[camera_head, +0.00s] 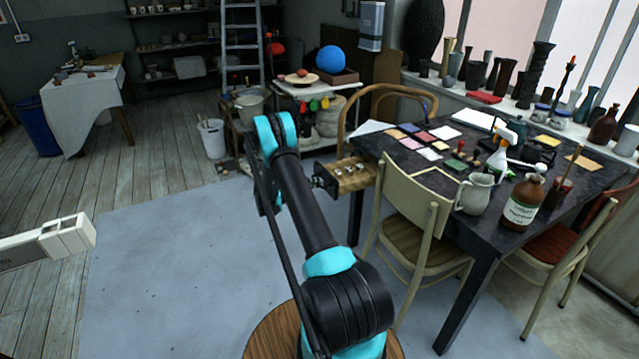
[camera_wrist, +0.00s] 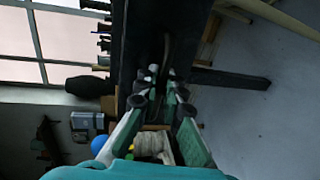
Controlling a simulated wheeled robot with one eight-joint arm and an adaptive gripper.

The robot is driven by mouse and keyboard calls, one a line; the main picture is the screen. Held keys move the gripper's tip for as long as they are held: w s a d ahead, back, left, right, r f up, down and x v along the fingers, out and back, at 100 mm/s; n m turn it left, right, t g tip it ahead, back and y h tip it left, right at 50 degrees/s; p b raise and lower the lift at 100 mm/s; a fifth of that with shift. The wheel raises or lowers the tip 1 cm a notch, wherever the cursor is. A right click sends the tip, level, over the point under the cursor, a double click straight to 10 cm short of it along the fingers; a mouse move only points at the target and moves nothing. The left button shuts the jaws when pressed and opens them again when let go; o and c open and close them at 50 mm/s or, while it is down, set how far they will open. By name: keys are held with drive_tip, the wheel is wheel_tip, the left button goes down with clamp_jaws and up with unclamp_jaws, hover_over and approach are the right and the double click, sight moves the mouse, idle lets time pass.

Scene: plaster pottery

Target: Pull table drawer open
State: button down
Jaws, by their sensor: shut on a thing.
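The dark table (camera_head: 462,152) stands at the right in the head view. Its wooden drawer (camera_head: 352,182) sticks out from the table's left side, open, with small things lying inside. My gripper (camera_head: 319,183) is at the drawer's outer front, partly hidden behind my arm in the head view. In the wrist view, the fingers of my gripper (camera_wrist: 163,88) come together at the dark drawer front. They are shut on the drawer handle, which is mostly hidden between them.
A wooden chair (camera_head: 416,215) stands close to the drawer at the table's front side. Another curved chair back (camera_head: 385,90) rises behind it. A cart (camera_head: 318,92) with a blue ball stands farther back. The grey floor (camera_head: 180,260) to the left is clear.

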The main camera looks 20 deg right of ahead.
drive_tip(key=c, duration=1.9)
unclamp_jaws()
drive_tip(key=shift+a, duration=0.1)
drive_tip(key=v, duration=1.2)
